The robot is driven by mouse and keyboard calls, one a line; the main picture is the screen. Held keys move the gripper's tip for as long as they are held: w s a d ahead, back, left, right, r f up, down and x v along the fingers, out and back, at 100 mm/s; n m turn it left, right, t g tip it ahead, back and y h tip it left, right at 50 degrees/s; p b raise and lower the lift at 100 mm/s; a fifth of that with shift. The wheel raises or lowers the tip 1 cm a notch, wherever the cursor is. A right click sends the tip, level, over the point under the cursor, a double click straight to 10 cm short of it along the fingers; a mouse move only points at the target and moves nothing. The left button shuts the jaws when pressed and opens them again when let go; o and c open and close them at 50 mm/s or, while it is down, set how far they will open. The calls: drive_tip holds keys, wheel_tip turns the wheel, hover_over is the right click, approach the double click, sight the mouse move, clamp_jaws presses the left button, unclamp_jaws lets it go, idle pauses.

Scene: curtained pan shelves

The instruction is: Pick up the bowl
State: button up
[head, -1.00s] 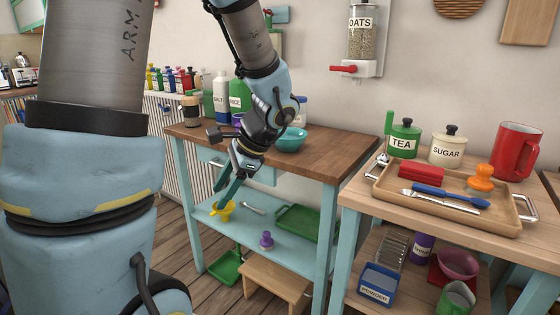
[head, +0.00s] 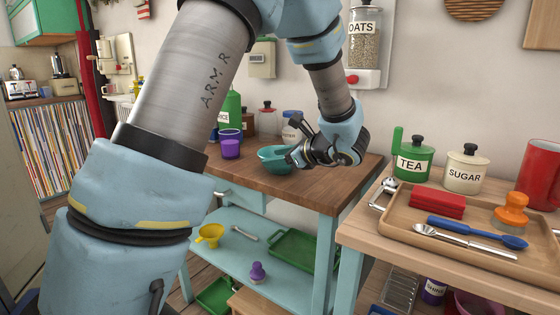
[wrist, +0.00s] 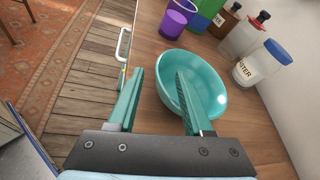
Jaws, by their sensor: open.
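In the wrist view my gripper (wrist: 160,73) is open and empty. Its right finger overlaps the bowl's near wall; its left finger is outside, over the table's edge. Contact with the bowl cannot be told.
A purple cup (wrist: 177,17) stands just beyond the bowl, with a labelled jar (wrist: 262,62) and bottles along the wall. The table front has a drawer handle (wrist: 122,43). A tray table (head: 440,232) stands at the right. The wooden top right of the bowl is clear.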

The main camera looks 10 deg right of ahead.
drive_tip(key=p+x, duration=0.1)
drive_tip(key=x, duration=0.3)
drive_tip(key=shift+w+f, duration=0.25)
clamp_jaws()
idle(1.2)
